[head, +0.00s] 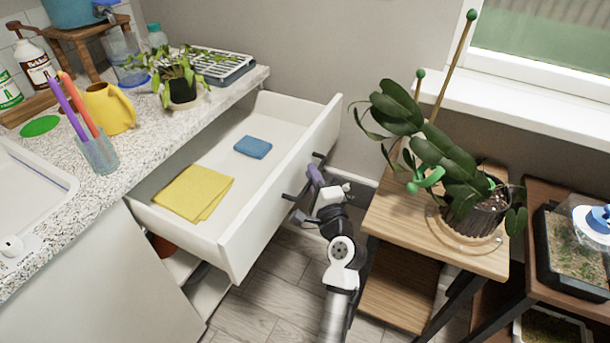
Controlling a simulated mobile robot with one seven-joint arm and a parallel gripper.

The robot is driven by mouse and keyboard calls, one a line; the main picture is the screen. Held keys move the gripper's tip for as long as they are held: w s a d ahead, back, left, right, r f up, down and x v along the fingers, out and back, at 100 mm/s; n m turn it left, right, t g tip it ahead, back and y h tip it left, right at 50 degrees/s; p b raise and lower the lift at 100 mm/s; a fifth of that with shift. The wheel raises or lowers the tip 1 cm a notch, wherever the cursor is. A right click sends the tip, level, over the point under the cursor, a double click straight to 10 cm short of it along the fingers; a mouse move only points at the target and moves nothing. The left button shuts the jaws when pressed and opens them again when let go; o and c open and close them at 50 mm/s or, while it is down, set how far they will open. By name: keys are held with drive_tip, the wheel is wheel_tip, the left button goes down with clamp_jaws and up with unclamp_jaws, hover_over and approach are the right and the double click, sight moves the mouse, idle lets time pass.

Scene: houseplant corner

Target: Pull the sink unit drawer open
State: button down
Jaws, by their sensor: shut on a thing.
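The sink unit drawer (265,210) is white and stands pulled well out from under the speckled worktop. Inside it lie a folded yellow cloth (194,192) and a small blue sponge or cloth (253,147). A dark bar handle (304,182) is on its front panel. My gripper (314,178) is at the handle, shut on it, with my arm reaching up from the bottom of the view. The fingertips are small and partly hidden against the handle.
A wooden plant stand (400,215) with a potted plant (475,208) stands close to the right of my arm. The worktop (150,140) holds a yellow watering can (108,108), a cup of pens (98,152) and a small plant (180,85). Bare floor shows below the drawer.

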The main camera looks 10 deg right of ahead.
drive_tip(key=shift+d, duration=0.15)
drive_tip(key=c, duration=1.5)
unclamp_jaws()
drive_tip(key=shift+s, duration=0.1)
